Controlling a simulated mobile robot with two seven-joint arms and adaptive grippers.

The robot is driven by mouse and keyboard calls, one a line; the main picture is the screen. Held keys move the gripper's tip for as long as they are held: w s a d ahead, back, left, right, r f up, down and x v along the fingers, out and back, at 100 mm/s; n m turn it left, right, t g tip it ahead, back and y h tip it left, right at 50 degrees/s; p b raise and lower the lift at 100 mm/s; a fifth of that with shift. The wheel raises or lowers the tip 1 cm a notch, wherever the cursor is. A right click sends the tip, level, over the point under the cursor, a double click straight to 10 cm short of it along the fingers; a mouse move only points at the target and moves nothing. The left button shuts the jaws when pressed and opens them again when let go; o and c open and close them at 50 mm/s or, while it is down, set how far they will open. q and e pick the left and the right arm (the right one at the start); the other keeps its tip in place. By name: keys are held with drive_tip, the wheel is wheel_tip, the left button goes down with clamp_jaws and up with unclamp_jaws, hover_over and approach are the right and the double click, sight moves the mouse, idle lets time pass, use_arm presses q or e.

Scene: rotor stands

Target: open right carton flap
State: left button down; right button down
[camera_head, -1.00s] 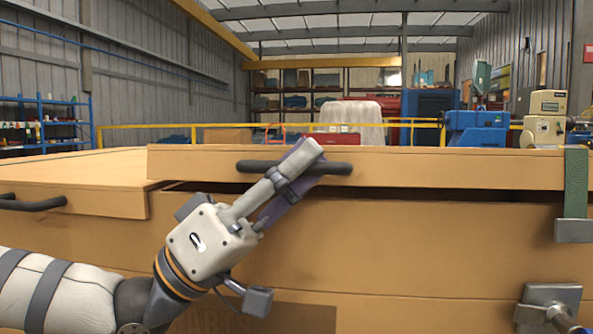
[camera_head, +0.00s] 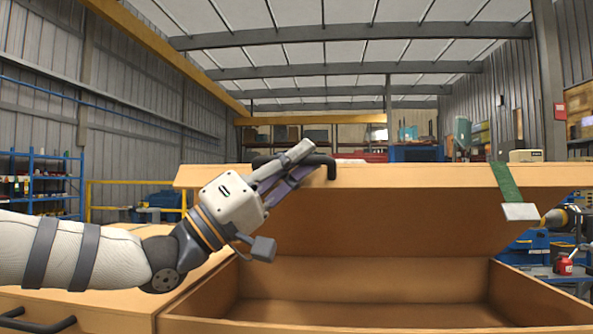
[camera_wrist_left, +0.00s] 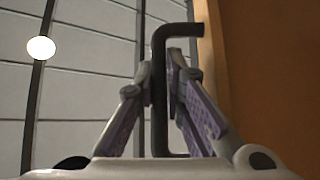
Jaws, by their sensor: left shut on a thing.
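The right carton flap (camera_head: 400,177) is a tan panel raised and tilted up in the head view, with the open carton (camera_head: 350,308) below it. A black bar handle (camera_head: 328,172) is fixed on the flap's near edge. My left gripper (camera_head: 300,162) is shut on that handle. In the left wrist view, the black handle (camera_wrist_left: 160,100) runs between the two purple-padded fingers (camera_wrist_left: 165,75), and the flap (camera_wrist_left: 260,70) fills the right side. The carton's inside shows bare tan walls and floor. My right gripper is not in view.
The left flap (camera_head: 130,295) lies flat and closed, with its own black handle (camera_head: 38,322). A green strap with a metal end (camera_head: 518,211) hangs from the raised flap's edge. Shelves (camera_head: 42,180) and a yellow rail stand behind at left.

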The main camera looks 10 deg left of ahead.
use_arm(q)
drive_tip(key=shift+r, duration=0.15)
drive_tip(key=c, duration=1.9)
unclamp_jaws()
drive_tip(key=v, duration=1.2)
drive_tip(key=shift+s, duration=0.1)
